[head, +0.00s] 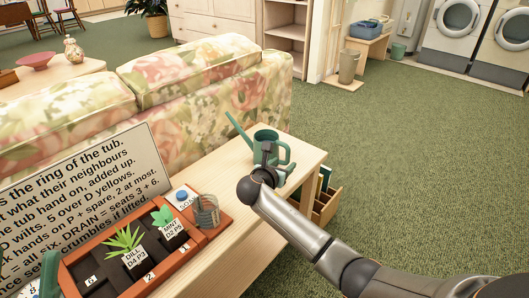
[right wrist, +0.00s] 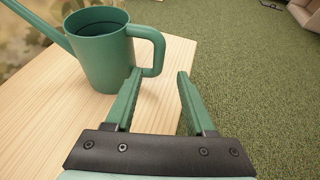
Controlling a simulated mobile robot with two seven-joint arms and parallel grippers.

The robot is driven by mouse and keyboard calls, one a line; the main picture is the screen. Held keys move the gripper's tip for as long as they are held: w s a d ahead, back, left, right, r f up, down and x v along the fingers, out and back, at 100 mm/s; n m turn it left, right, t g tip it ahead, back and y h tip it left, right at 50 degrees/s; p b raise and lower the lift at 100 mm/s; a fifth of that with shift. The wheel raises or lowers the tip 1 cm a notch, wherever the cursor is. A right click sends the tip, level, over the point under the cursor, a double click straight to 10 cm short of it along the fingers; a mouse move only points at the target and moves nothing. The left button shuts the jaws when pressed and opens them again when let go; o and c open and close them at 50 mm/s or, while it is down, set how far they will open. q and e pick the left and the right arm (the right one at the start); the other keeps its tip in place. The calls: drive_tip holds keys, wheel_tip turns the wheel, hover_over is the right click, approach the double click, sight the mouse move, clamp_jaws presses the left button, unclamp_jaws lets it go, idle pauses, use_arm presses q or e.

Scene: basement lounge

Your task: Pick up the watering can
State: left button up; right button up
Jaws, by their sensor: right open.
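A green watering can (head: 267,137) stands upright at the far end of a light wooden table (head: 228,262). Its spout points to the upper left and its loop handle is on the right side. In the right wrist view the can (right wrist: 98,58) is at the upper left, with its open top showing. My right gripper (head: 266,152) is at the can in the head view, partly hiding its front. In the right wrist view the gripper (right wrist: 158,75) is open and empty, its left fingertip close to the lower part of the handle. Whether they touch is unclear.
A reddish planter tray (head: 92,258) with labelled plants and a wire cup (head: 207,211) stand on the near part of the table. A text board (head: 85,200) stands behind it. A floral sofa (head: 200,85) borders the table. Open green carpet (head: 430,160) lies right.

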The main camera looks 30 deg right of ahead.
sight(286, 160)
drive_tip(key=b+x, duration=0.1)
drive_tip(key=x, duration=0.1)
drive_tip(key=b+x, duration=0.1)
drive_tip(key=shift+w+d+f, duration=0.1)
drive_tip(key=shift+w+f, duration=0.15)
drive_tip(key=shift+f, duration=0.1)
drive_tip(key=shift+w+d, duration=0.2)
drive_tip(key=shift+d, duration=0.05)
drive_tip(key=shift+c, duration=0.2)
clamp_jaws()
idle(0.6)
drive_tip(key=shift+r, duration=0.15)
